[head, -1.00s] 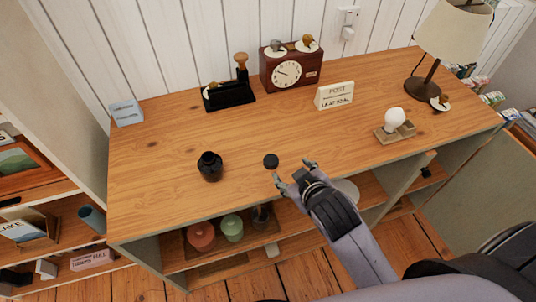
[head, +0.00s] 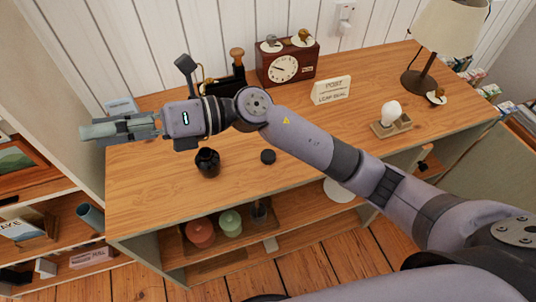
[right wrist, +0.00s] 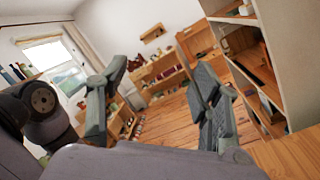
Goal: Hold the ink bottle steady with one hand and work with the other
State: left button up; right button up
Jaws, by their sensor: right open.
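The dark ink bottle (head: 208,163) stands upright on the wooden cabinet top (head: 150,210), toward the front left. A small round black piece, perhaps its cap (head: 268,157), lies to its right on the wood. My right gripper (head: 92,132) reaches across above the cabinet to its left end, up and left of the bottle and touching neither. In the right wrist view its fingers (right wrist: 160,75) are spread, with nothing between them. My left gripper does not show in the head view.
A pen stand (head: 225,84), a clock (head: 285,66), a small sign (head: 332,90), a bulb on a wooden base (head: 391,117) and a lamp (head: 425,60) stand farther back and right. Shelves with pots (head: 200,232) lie below. My right arm crosses over the cabinet top.

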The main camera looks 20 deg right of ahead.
jog(key=w+d+f+n+g+h, duration=0.1)
jog(key=d+f+n+h, duration=0.2)
jog(key=f+h, duration=0.3)
jog(key=w+d+f+n+g+h, duration=0.1)
jog(key=d+f+n+h, duration=0.3)
jog(key=f, duration=0.3)
jog(key=w+d+t+h, duration=0.1)
jog(key=w+d+h, duration=0.3)
jog(key=d, duration=0.5)
jog(key=w+d+t+h, duration=0.2)
jog(key=w+d+h, duration=0.3)
jog(key=d+h, duration=0.2)
jog(key=d, duration=0.2)
jog(key=shift+d+r+h, duration=0.15)
jog(key=shift+d+h, duration=0.15)
jog(key=shift+s, duration=0.1)
jog(key=p, duration=0.2)
send_over(265, 154)
notch_tip(265, 154, down, 12)
jog(key=shift+f, duration=0.15)
